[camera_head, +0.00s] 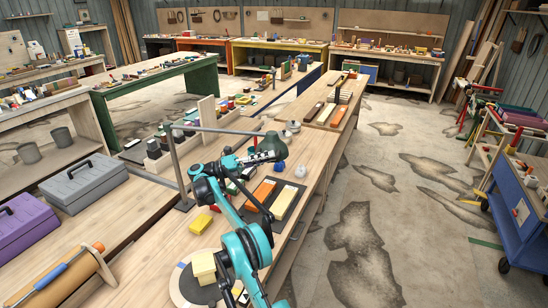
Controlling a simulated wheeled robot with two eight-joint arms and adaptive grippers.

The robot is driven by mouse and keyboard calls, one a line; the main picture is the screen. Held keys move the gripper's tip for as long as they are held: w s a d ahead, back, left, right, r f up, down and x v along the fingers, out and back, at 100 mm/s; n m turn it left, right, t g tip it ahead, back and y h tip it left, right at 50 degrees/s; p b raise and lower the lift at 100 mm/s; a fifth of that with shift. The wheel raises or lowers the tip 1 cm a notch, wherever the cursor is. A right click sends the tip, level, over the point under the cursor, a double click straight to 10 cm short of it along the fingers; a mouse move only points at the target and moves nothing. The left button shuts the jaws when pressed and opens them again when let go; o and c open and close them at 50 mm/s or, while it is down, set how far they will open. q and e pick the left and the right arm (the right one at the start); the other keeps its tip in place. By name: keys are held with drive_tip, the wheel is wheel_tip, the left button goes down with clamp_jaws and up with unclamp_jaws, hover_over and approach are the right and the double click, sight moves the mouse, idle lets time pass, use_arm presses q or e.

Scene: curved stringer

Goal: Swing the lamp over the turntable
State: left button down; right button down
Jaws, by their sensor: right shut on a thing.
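The lamp has a dark green shade (273,143) at the right end of a thin grey horizontal bar. The bar comes from an upright post on the bench at the left. The turntable (183,288) is a pale round disc at the near end of the bench, partly hidden by my arm. A pale yellow block (204,267) sits on it. The shade is well beyond the turntable, not over it. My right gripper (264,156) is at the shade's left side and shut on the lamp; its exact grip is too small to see. My left gripper is not in view.
A yellow block (201,223) lies between post and turntable. Grey (84,182) and purple (22,232) toolboxes and a wooden roller (62,281) stand at left.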

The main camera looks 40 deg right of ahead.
drive_tip(key=shift+a, duration=0.15)
drive_tip(key=c, duration=1.5)
unclamp_jaws()
drive_tip(key=shift+c, duration=0.2)
